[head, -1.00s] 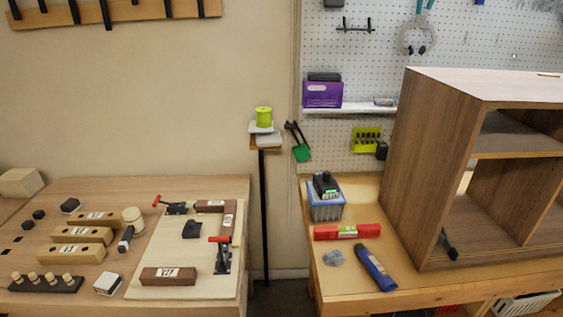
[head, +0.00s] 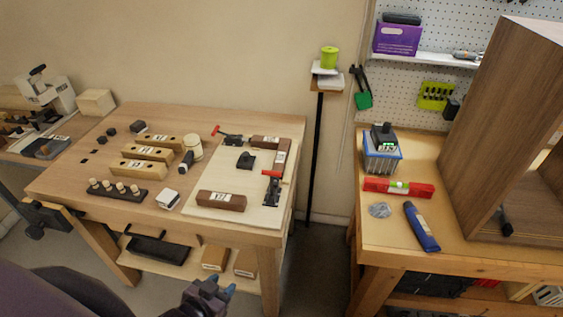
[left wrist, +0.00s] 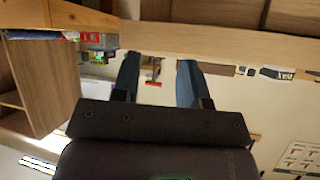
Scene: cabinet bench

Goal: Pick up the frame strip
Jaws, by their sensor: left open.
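A dark brown frame strip (head: 221,201) with a white label lies flat near the front edge of a pale board (head: 200,218) on the left bench. Two more brown strips (head: 265,142) (head: 282,155) meet at a corner at the board's back right. My left gripper (head: 212,288) is low in the head view, in front of the bench and apart from the strips. In the left wrist view its two blue-grey fingers (left wrist: 158,82) are spread with nothing held between them. A small brown piece (left wrist: 218,70) shows beyond them, too small to identify. My right gripper is not seen.
Red-handled clamps (head: 271,187) stand at the board's right and back. Wooden blocks (head: 140,168), a dark peg rack (head: 118,195) and a white-labelled box (head: 168,199) lie left of the board. A gap separates this bench from the right bench (head: 460,262).

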